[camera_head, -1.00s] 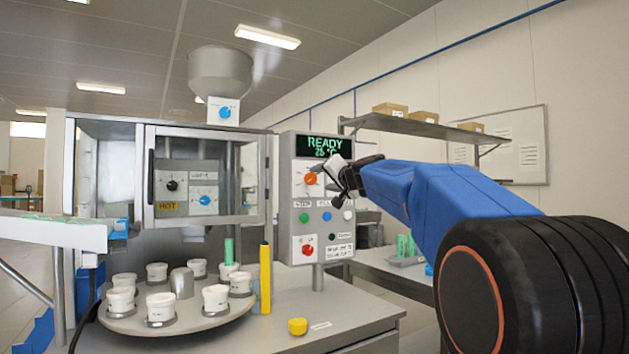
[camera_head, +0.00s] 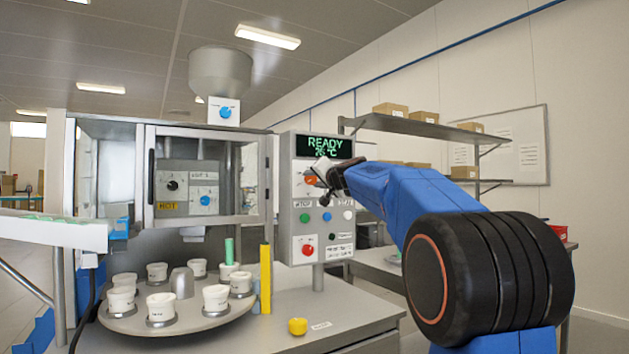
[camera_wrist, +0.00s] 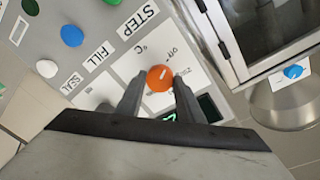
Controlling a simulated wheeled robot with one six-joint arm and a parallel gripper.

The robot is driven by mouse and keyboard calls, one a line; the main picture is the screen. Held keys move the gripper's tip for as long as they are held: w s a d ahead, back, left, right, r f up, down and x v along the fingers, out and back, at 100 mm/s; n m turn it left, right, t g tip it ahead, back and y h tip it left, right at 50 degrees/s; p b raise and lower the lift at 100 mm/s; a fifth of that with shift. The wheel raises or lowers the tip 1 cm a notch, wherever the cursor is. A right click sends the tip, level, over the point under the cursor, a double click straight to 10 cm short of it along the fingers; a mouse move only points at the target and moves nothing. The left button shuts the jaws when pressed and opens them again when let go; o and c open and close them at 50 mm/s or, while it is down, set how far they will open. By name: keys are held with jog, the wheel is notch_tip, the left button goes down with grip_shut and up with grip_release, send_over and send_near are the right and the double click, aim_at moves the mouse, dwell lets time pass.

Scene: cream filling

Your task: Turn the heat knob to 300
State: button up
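The orange knob (camera_head: 310,180) is on the grey control panel (camera_head: 285,215), under the display, partly hidden by my gripper (camera_head: 322,182) in the head view. In the wrist view the orange knob (camera_wrist: 160,78) carries a pale pointer mark and sits on a white plate with "°C", "off" and other small marks I cannot read surely. My gripper (camera_wrist: 160,88) is open, one finger on each side of the knob. Gaps show at both sides; contact cannot be told. The display (camera_head: 325,147) reads READY with a temperature in the twenties.
Below the knob are green, blue and white buttons (camera_head: 326,216) and a red knob (camera_head: 307,250). A glass-doored cabinet (camera_head: 205,178) stands at the left. A turntable (camera_head: 125,323) with several white cups is below, near a yellow post (camera_head: 265,278). A shelf (camera_head: 420,125) hangs behind my arm.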

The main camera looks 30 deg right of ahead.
jog(key=c, duration=0.4)
jog(key=shift+c, duration=0.2)
jog(key=m, duration=0.6)
jog(key=shift+g, duration=0.3)
jog(key=m+y, duration=0.1)
jog(key=m, duration=0.4)
jog(key=shift+d, duration=0.1)
jog(key=m, duration=0.5)
jog(key=shift+d+m+g+y, duration=0.1)
jog(key=shift+m+g+y, duration=0.2)
jog(key=shift+m+y, duration=0.1)
jog(key=m, duration=0.5)
jog(key=shift+y, duration=0.4)
